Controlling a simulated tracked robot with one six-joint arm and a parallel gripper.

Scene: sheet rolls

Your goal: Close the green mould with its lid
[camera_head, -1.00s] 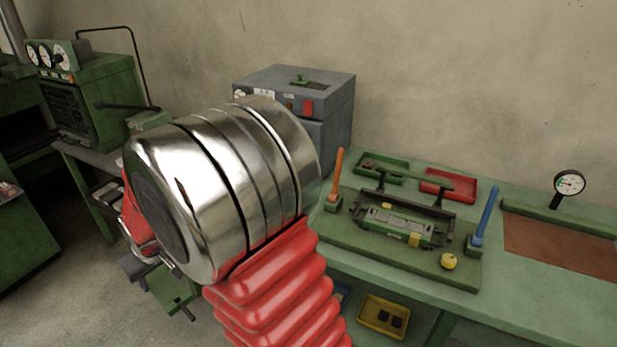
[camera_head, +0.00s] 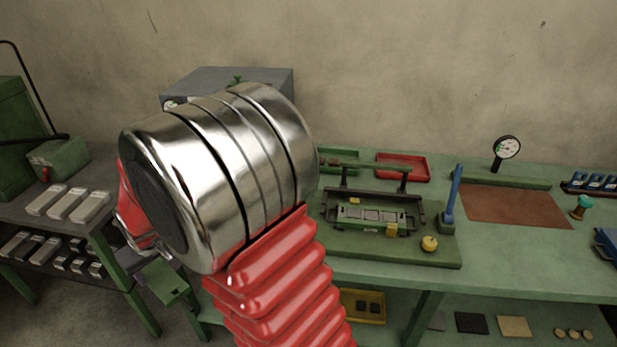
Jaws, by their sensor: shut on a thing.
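The green mould (camera_head: 372,226) lies open in a dark frame on a green board (camera_head: 340,247) on the bench, right of my arm. Several grey recesses show in its top. A yellow block sits at its right front. My gripper (camera_head: 142,268) shows only in part, below and left of my large metal wrist, which hides most of it. It is shut on a flat green piece (camera_head: 168,283), which looks like the lid. The piece hangs in front of the left shelf, well away from the mould. The grip itself is hidden.
A blue upright lever (camera_head: 452,195) and a yellow knob (camera_head: 429,243) stand at the board's right. A red tray (camera_head: 403,166) and a green tray lie behind. A dial gauge (camera_head: 507,148) stands by a brown mat (camera_head: 515,205). Left shelves (camera_head: 70,225) hold metal bars.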

